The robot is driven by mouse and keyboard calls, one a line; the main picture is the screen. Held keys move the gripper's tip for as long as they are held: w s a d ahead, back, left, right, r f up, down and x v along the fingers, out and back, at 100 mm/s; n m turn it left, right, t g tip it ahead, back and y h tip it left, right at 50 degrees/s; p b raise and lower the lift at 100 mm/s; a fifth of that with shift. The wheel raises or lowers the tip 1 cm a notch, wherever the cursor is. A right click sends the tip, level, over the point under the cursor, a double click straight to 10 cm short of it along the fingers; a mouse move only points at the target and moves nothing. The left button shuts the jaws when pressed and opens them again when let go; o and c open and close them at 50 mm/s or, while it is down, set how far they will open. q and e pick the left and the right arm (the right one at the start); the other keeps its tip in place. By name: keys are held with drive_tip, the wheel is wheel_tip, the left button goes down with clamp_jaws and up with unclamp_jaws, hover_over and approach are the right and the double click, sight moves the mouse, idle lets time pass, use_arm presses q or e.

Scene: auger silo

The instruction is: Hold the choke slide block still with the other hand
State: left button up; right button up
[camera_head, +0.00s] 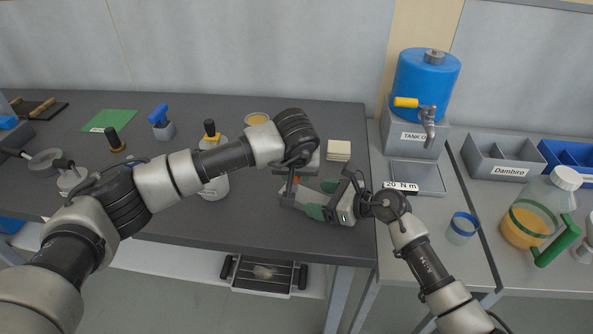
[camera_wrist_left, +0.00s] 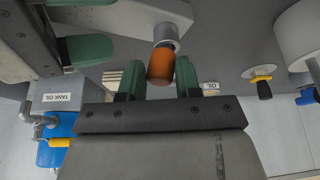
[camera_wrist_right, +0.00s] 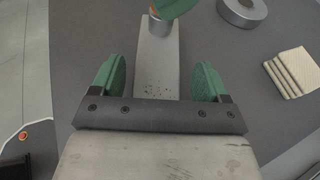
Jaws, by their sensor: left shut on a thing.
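The choke slide block (camera_wrist_right: 158,75) is a long pale grey bar in the right wrist view, with a metal post near its far end. It also shows in the left wrist view (camera_wrist_left: 118,20). My right gripper (camera_head: 321,200) is open, with its green fingers on either side of the bar and visible gaps to both. Its fingers also show in the right wrist view (camera_wrist_right: 158,80). My left gripper (camera_wrist_left: 160,80) is shut on the orange knob (camera_wrist_left: 160,67) on the post. In the head view my left wrist partly hides the block.
Cream pads (camera_head: 339,150) lie just behind the grippers. A grey round part (camera_wrist_right: 242,10) is near the block in the right wrist view. A white jar (camera_head: 215,188) stands to the left. The blue tank (camera_head: 424,85) is at the back right. The bench front is clear.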

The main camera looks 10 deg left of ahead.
drive_tip(key=shift+s+a+f, duration=0.4)
drive_tip(key=shift+a+f, duration=0.1)
drive_tip(key=shift+f, duration=0.05)
drive_tip(key=c, duration=0.7)
drive_tip(key=o, duration=1)
drive_tip(key=shift+c, duration=0.2)
drive_tip(key=shift+d, duration=0.1)
drive_tip(key=v, duration=0.8)
drive_tip(key=w+v, duration=0.1)
drive_tip(key=v, duration=0.4)
drive_tip(key=shift+r, duration=0.35)
